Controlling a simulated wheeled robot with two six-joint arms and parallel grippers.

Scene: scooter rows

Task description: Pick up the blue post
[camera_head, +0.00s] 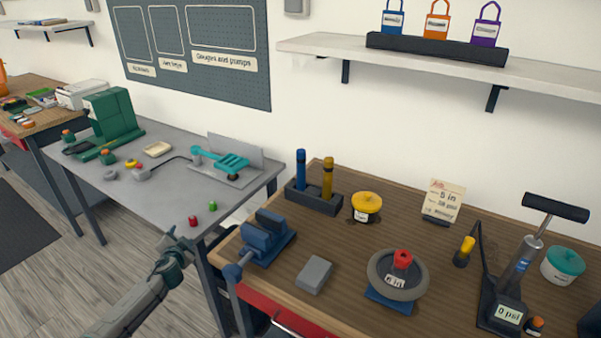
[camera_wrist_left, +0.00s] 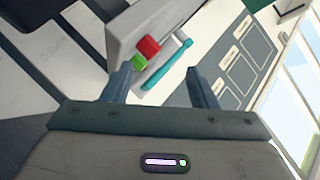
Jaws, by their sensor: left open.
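The blue post (camera_head: 301,168) stands upright in a dark holder (camera_head: 314,202) at the back left of the wooden bench, beside a yellow post (camera_head: 327,178). My left gripper (camera_head: 172,240) is open and empty, in front of the grey table, to the left of and lower in the picture than the blue post. In the left wrist view, the two fingers of my left gripper (camera_wrist_left: 157,84) stand apart, and the blue post cannot be made out there. My right gripper is not in view.
A blue vise (camera_head: 264,236) stands at the bench's left edge, in front of the holder. A grey block (camera_head: 315,274), a wheel (camera_head: 397,276) and a yellow-lidded pot (camera_head: 366,206) are nearby.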

